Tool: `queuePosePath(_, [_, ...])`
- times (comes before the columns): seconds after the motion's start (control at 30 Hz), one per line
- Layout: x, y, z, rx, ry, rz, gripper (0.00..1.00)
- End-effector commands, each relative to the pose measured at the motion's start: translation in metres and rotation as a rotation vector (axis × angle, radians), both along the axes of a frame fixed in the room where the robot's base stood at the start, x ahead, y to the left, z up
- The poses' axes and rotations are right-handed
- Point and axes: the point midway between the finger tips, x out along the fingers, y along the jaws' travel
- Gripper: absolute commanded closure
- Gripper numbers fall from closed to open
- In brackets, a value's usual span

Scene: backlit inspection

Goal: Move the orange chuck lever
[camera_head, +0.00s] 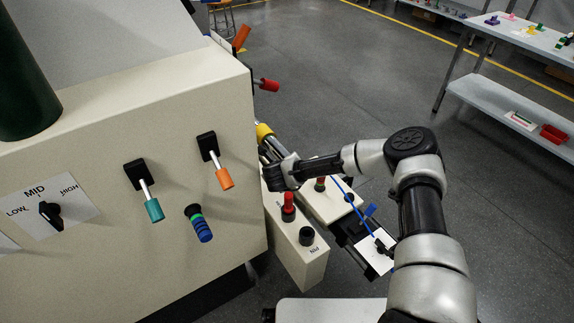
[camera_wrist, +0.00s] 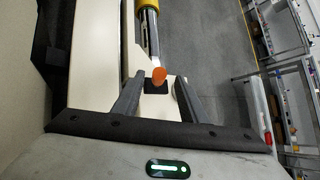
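An orange-handled lever (camera_head: 224,178) hangs from a black mount on the cream machine front in the head view. A second orange handle (camera_head: 241,38) sticks up behind the machine's top corner. My gripper (camera_head: 275,176) is to the right of the front lever, apart from it, beside the machine's corner. In the wrist view my gripper (camera_wrist: 160,80) is open, its two dark fingers spread. A rounded orange tip (camera_wrist: 159,76) shows between the fingertips, beside a dark block. I cannot tell which lever this tip belongs to, or whether a finger touches it.
A teal lever (camera_head: 154,209), a blue knob (camera_head: 201,225) and a speed dial (camera_head: 50,211) are on the machine front. A red-handled lever (camera_head: 266,85) sticks out above my gripper. A red button (camera_head: 288,200) stands below it.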

Motion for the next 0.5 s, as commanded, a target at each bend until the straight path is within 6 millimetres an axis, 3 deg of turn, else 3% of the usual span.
queuePosePath(0.2, [0.026, -0.002, -0.024, -0.001, 0.001, 0.0, 0.61])
queuePosePath(0.5, [0.039, -0.003, -0.031, -0.002, 0.001, 0.002, 0.61])
